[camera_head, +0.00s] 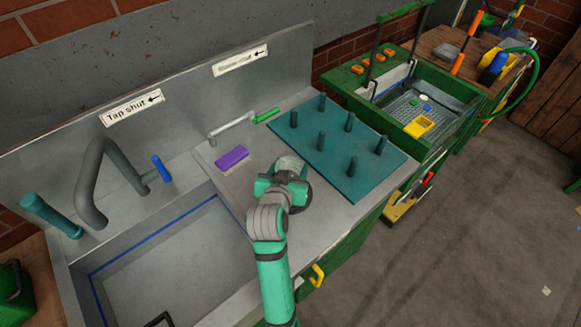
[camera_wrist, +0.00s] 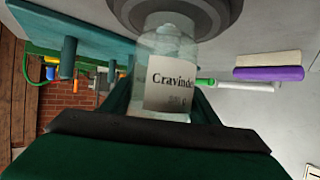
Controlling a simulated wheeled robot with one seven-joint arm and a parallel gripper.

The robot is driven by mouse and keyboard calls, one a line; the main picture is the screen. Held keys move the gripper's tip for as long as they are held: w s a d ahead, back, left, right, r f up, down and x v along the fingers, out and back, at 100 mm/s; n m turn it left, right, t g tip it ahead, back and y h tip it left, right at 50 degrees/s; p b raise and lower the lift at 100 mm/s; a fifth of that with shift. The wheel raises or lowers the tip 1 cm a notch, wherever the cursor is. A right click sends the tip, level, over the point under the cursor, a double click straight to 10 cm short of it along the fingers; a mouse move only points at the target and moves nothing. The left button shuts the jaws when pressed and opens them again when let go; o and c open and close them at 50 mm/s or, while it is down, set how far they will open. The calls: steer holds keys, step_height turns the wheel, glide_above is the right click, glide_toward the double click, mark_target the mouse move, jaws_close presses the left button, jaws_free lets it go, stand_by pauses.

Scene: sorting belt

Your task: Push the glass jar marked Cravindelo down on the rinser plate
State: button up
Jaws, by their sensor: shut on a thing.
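The glass jar (camera_wrist: 168,75) has a white label that starts "Cravinde"; the rest is hidden around the curve. My gripper (camera_head: 281,184) is shut on the jar, with a green finger on each side in the wrist view (camera_wrist: 160,110). The wrist view shows the counter at the top, so the jar is held upside down. Its neck end meets the round grey rinser plate (camera_wrist: 208,18); I cannot tell if it presses down. In the head view the jar's clear glass (camera_head: 290,164) shows above my gripper, and the dark plate (camera_head: 302,197) is partly hidden.
A purple-and-white sponge (camera_head: 232,158) and a green-handled tap lever (camera_head: 266,115) are to the left and behind. The sink (camera_head: 165,255) is at left. A green crate-like basin (camera_head: 385,100) stands beyond the board.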

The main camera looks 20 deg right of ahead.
mark_target(290, 157)
stand_by(0.3)
steer(key=shift+r, duration=3.55)
